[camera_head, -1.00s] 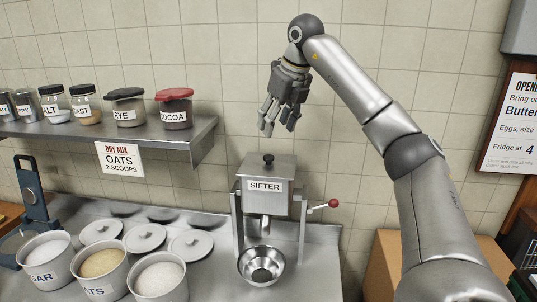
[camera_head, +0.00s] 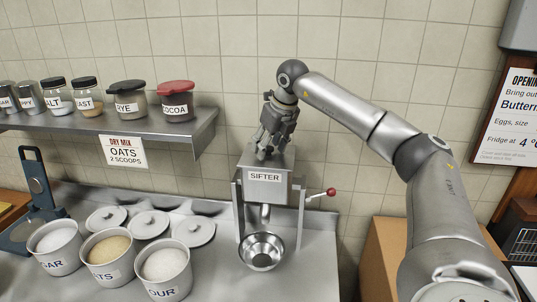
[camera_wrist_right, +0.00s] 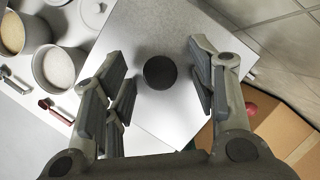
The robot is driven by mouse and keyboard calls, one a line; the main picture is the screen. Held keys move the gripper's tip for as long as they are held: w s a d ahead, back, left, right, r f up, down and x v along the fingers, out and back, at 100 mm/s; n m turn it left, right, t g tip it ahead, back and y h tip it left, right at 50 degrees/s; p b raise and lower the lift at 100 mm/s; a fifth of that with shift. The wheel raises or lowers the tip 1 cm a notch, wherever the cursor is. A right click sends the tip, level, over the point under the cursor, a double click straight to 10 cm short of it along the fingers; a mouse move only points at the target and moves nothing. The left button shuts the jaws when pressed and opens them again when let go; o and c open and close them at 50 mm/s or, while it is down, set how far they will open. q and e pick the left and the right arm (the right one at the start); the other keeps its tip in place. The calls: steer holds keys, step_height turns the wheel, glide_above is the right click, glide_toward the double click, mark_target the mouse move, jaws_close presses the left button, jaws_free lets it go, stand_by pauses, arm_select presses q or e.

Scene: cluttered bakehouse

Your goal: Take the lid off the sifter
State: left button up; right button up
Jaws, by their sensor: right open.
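The sifter (camera_head: 265,178) is a grey metal box on a stand, with its name on the front and a red-tipped crank on its right. Its flat lid (camera_head: 285,160) is on top; in the right wrist view the lid (camera_wrist_right: 165,30) fills the middle. The lid's round black knob (camera_wrist_right: 160,72) shows between my fingers there; in the head view the fingers mostly hide it. My right gripper (camera_head: 268,152) points down over the lid, open, its fingers on either side of the knob with gaps. My left gripper is not in view.
A steel bowl (camera_head: 262,251) stands under the sifter. Open tubs of sugar, oats and flour (camera_head: 165,278) stand to the left, with loose lids (camera_head: 149,225) behind them. A shelf (camera_head: 190,135) with jars is at upper left. A cardboard box (camera_head: 385,250) is at right.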

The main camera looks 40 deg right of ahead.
steer(key=c, duration=1.2)
jaws_close()
steer(key=shift+r, duration=0.15)
steer(key=shift+r, duration=0.2)
step_height(320, 180, up, 2)
steer(key=shift+w+r+b, duration=0.1)
steer(key=shift+b, duration=0.35)
steer(key=s+a+r+b, duration=0.2)
steer(key=s+a+r, duration=0.3)
steer(key=a+r, duration=0.8)
